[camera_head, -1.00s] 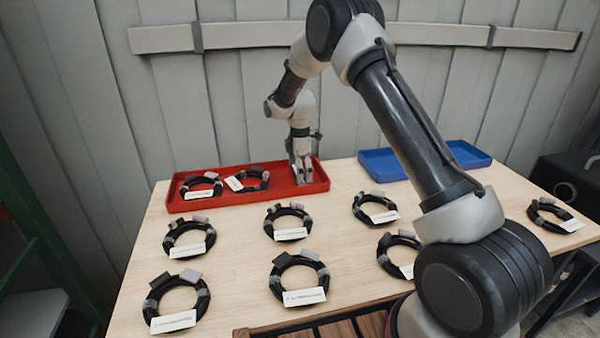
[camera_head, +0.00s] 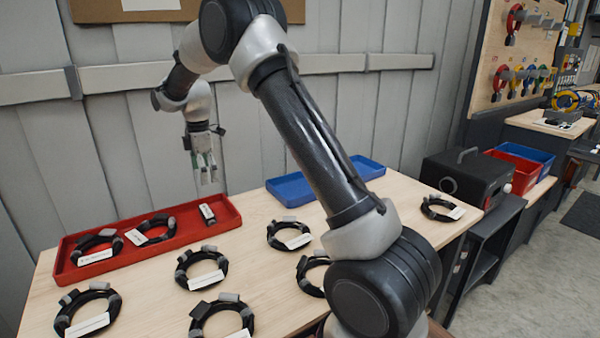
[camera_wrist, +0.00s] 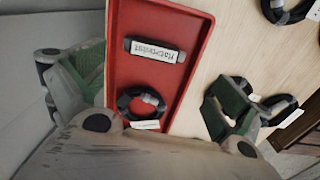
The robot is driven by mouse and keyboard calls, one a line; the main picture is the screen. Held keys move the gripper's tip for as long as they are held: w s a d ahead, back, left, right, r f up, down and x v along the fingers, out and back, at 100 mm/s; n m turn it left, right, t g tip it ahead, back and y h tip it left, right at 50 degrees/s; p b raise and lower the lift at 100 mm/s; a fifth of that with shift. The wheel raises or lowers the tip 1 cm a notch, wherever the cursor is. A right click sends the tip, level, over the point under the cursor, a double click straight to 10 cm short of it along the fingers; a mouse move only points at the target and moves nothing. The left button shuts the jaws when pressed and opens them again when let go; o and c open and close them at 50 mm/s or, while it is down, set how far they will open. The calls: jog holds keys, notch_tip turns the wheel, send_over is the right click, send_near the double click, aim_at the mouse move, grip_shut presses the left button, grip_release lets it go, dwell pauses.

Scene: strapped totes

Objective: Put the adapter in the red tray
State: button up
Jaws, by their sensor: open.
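The adapter, a small black block with a white label (camera_head: 207,213), lies in the right end of the red tray (camera_head: 150,248). The adapter also shows in the wrist view (camera_wrist: 155,50), lying flat inside the tray walls. My gripper (camera_head: 208,181) is raised above the tray's right end, clear of the adapter. In the wrist view my gripper (camera_wrist: 150,95) has its green-padded fingers wide apart with nothing held between them.
Two coiled black cables (camera_head: 97,248) share the tray's left part. Several more labelled coils (camera_head: 202,266) lie on the wooden table. A blue tray (camera_head: 290,189) stands at the back right, partly behind my arm. A black case (camera_head: 468,178) stands further right.

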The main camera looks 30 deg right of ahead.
jog(key=s+d+r+m+t, duration=0.1)
jog(key=s+d+r+m, duration=0.4)
jog(key=s+r, duration=0.45)
jog(key=s+d+r+m+t, duration=0.1)
jog(key=s+d+r+m, duration=0.5)
jog(key=s, duration=0.6)
jog(key=s+d+f+m+t, duration=0.1)
jog(key=s+m, duration=0.2)
jog(key=s, duration=0.7)
jog(key=s+d+m+t, duration=0.1)
jog(key=s+d+m, duration=0.1)
jog(key=s, duration=0.9)
jog(key=shift+s+f+m, duration=0.3)
jog(key=shift+f+m, duration=0.05)
jog(key=shift+m, duration=0.35)
jog(key=shift+d, duration=0.1)
